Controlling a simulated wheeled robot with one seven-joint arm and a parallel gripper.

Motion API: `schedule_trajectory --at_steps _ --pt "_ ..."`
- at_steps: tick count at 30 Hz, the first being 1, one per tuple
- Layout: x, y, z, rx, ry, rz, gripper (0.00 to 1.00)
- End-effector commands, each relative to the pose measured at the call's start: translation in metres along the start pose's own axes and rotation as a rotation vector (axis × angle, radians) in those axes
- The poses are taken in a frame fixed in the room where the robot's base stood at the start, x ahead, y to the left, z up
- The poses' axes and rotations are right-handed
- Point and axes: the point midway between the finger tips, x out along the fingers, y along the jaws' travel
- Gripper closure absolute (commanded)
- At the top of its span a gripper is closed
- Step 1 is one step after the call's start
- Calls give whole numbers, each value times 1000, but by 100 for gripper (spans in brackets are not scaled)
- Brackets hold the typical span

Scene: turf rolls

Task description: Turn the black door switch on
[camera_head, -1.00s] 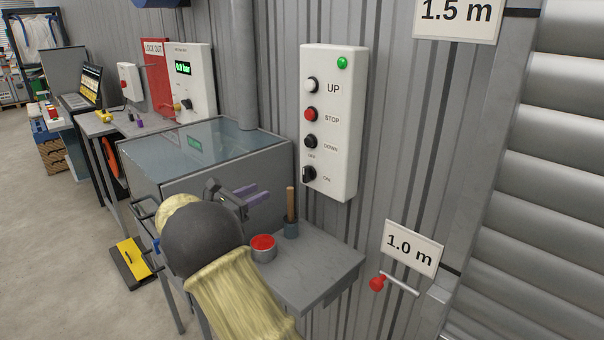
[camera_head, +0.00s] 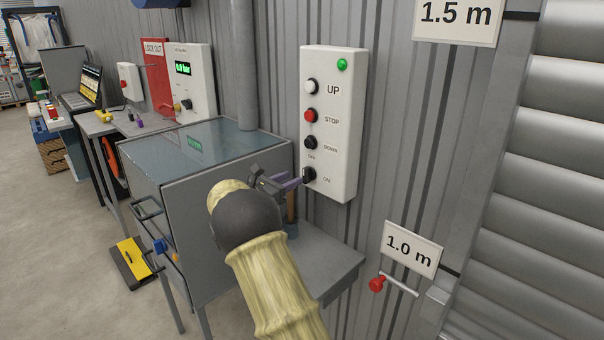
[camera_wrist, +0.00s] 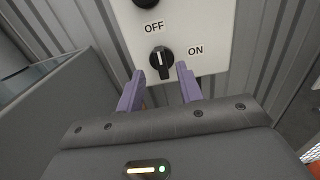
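The black door switch (camera_head: 309,175) is a rotary knob at the bottom of the white control panel (camera_head: 344,130) on the wall. In the wrist view the knob (camera_wrist: 160,62) has a white mark that points up towards the OFF label (camera_wrist: 154,27). The ON label (camera_wrist: 196,50) is to its right. My gripper (camera_head: 298,183) is just in front of the knob. Its purple fingers show in the wrist view (camera_wrist: 161,72), apart, one on each side of the knob's lower part. Contact with the knob cannot be told.
The panel's UP (camera_head: 312,87), STOP (camera_head: 311,115) and DOWN (camera_head: 310,142) buttons sit above the switch, with a green light (camera_head: 342,64) at top. A grey cabinet (camera_head: 185,185) stands left of my gripper. A grey shelf (camera_head: 325,262) lies below. A red-knobbed handle (camera_head: 377,284) is lower right.

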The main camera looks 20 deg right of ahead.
Motion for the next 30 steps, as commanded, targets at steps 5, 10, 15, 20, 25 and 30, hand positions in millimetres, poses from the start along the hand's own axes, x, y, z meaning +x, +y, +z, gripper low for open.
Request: schedule_trajectory --at_steps 5,10,15,20,25,30 --pt "32 -1 0 -1 1 -3 64" --pt "52 0 0 0 0 -1 64" --pt "58 0 0 0 0 1 64" --pt "57 0 0 0 0 1 64" --pt "57 0 0 0 0 0 91" --pt "57 0 0 0 0 0 100"
